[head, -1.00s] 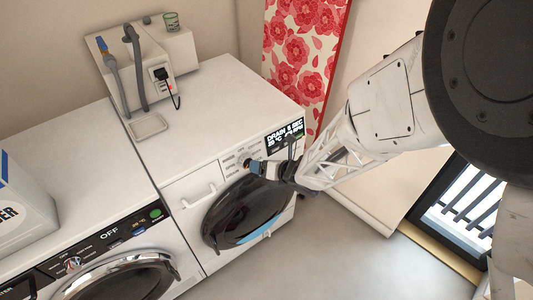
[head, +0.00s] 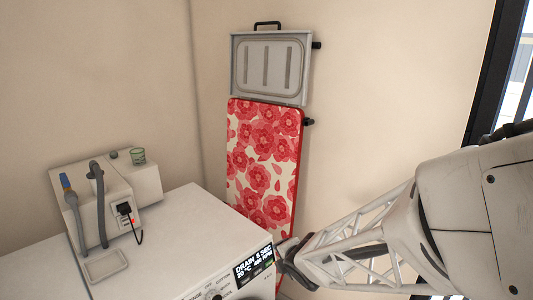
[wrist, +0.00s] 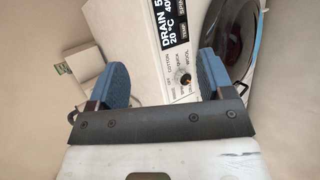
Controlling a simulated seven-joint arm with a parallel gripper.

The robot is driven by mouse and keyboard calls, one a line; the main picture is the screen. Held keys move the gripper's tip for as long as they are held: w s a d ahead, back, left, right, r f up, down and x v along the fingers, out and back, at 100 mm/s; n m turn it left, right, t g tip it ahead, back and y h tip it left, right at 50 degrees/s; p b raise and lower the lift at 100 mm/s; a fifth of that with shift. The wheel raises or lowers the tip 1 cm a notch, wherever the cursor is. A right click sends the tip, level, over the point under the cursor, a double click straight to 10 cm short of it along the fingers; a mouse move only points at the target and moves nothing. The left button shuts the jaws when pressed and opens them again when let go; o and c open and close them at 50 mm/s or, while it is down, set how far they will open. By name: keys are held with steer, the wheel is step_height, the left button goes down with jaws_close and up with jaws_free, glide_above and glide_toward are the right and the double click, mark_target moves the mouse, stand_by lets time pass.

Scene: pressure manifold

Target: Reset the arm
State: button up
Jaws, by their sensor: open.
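My gripper (wrist: 157,78) is open and empty in the wrist view, its two blue-padded fingers spread apart. Beyond them is the washing machine's control panel (wrist: 172,52), with a display reading "DRAIN" and a dial (wrist: 185,80) showing between the fingers. In the head view my arm reaches in from the right, and its wrist end is beside the right front corner of the washing machine (head: 180,235). The fingertips are not clearly visible there. The machine's dark round door (wrist: 230,40) shows at the upper right of the wrist view.

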steer(key=s+d+r+m+g+h, duration=0.2)
steer(key=s+d+r+m+h, duration=0.2)
steer(key=s+d+r+m, duration=0.7)
steer(key=s+d+r+m+g, duration=0.1)
steer(key=s+r+m+g, duration=0.1)
steer(key=s+m, duration=0.5)
steer(key=s+d+r+m+g+y, duration=0.1)
steer(key=s+r+m+g, duration=0.1)
steer(key=s+m, duration=0.5)
steer(key=shift+s+r+g, duration=0.4)
steer(key=shift+s+r, duration=0.1)
